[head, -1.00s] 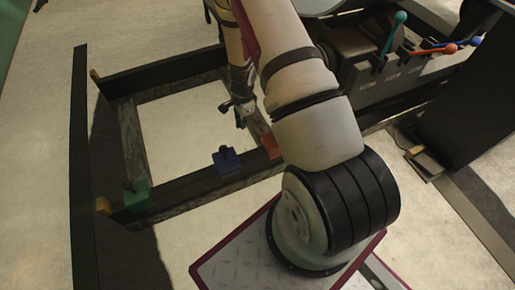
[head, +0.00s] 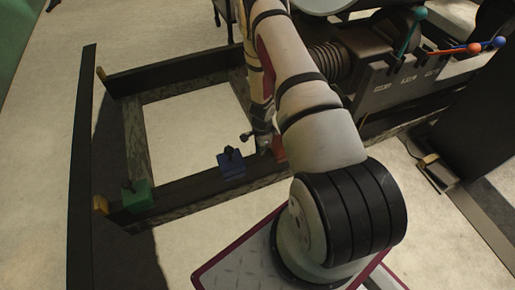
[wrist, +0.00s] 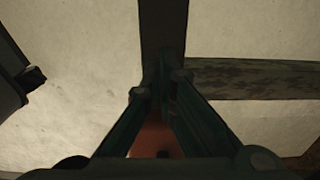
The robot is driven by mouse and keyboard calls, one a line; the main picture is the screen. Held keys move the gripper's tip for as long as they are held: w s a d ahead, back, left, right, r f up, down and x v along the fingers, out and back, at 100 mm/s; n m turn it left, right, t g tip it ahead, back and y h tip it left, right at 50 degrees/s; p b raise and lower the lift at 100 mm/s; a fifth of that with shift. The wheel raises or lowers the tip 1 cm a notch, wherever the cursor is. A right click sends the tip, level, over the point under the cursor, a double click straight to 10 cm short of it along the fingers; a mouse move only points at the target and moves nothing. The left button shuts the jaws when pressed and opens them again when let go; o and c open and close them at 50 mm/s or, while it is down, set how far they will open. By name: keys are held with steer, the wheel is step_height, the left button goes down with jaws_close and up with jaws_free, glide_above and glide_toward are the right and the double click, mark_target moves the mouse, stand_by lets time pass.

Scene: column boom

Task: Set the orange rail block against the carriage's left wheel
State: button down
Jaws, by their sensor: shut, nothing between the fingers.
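The orange rail block (head: 280,149) sits on the near dark rail (head: 188,193), right of the blue block, partly covered by my arm. In the wrist view an orange patch of the block (wrist: 152,139) shows between and below my finger links. My gripper (head: 263,148) points down just left of the orange block, near the rail; whether it touches the block I cannot tell. Its fingertips meet over the dark rail in the wrist view (wrist: 163,78), shut with nothing held. The carriage (head: 390,80) stands at the right; its left wheel cannot be made out behind my arm.
A blue block (head: 231,165) with a dark knob and a green block (head: 138,196) sit farther left on the near rail. Levers with green, orange and blue knobs (head: 474,48) rise from the carriage. Pale open floor (head: 195,120) lies between the rails.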

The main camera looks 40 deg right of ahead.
steer(key=shift+s+d, duration=0.15)
steer(key=shift+d, duration=0.4)
steer(key=shift+s+d, duration=0.15)
steer(key=shift+d, duration=0.35)
steer(key=s+d+b, duration=0.1)
steer(key=d, duration=0.3)
steer(key=s+d+b, duration=0.1)
steer(key=d, duration=0.4)
steer(key=s+d+b, duration=0.1)
steer(key=d, duration=0.3)
steer(key=shift+s+d+b, duration=0.15)
steer(key=shift+s+b, duration=0.2)
steer(key=shift+b, duration=0.05)
steer(key=shift+s+d, duration=0.15)
steer(key=shift+d, duration=0.2)
